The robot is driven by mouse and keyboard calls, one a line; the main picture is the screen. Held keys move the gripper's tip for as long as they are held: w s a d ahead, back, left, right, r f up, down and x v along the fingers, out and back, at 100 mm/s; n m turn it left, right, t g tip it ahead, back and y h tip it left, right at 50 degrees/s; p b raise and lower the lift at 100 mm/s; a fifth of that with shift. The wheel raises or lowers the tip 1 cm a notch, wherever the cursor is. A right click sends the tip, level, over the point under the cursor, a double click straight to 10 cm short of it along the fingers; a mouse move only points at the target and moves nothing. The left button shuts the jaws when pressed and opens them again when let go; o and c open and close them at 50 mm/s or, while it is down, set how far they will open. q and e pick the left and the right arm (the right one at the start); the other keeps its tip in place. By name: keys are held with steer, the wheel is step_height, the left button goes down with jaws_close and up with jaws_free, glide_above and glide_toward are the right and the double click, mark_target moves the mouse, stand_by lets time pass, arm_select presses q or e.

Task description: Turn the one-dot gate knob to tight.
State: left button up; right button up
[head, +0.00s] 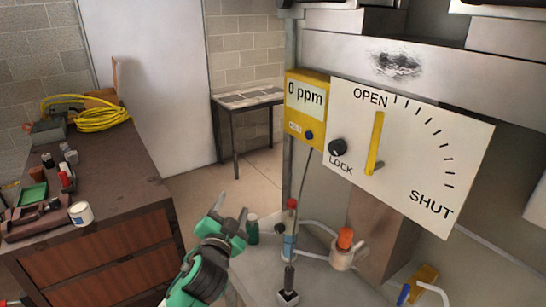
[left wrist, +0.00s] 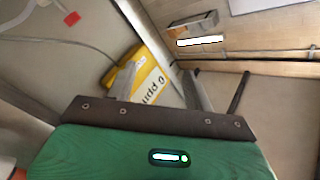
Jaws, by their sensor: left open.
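A white panel (head: 420,150) carries a yellow lever (head: 375,140) pointing up to OPEN, with tick marks curving down to SHUT. A black knob (head: 337,147) sits beside the word LOCK at the panel's left; its dots, if any, are too small to tell, and no "tight" marking is legible. My left gripper (head: 231,208) is open and empty, below and left of the panel, apart from it. My right gripper is not in view.
The yellow 0 ppm meter (head: 306,108) hangs left of the panel. Below stand an orange-capped valve (head: 345,240), a red-topped bottle (head: 291,225) and a green-capped item (head: 252,229). A cluttered brown bench (head: 130,180) is at left. Open floor lies behind my gripper.

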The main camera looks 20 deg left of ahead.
arm_select(q)
steer(key=w+d+r+m+g+h, duration=0.1)
steer(key=w+d+r+m+h, duration=0.15)
steer(key=r+m+h, duration=0.65)
steer(key=w+d+r+m+g+h, duration=0.1)
steer(key=d+r+m+g+h, duration=0.15)
steer(key=r+m+h, duration=0.7)
steer(key=w+d+r+m+g+h, duration=0.1)
steer(key=w+d+r+m+h, duration=0.2)
steer(key=r+m, duration=1.15)
steer(key=m+y+p, duration=0.2)
steer(key=y+p, duration=0.5)
steer(key=y, duration=0.1)
glide_toward(279, 1)
steer(key=x, duration=0.7)
steer(key=shift+w+d+f+t, duration=0.1)
steer(key=shift+w+d+t, duration=0.25)
steer(key=shift+w+d, duration=0.15)
steer(key=shift+a, duration=0.1)
steer(key=c, duration=1)
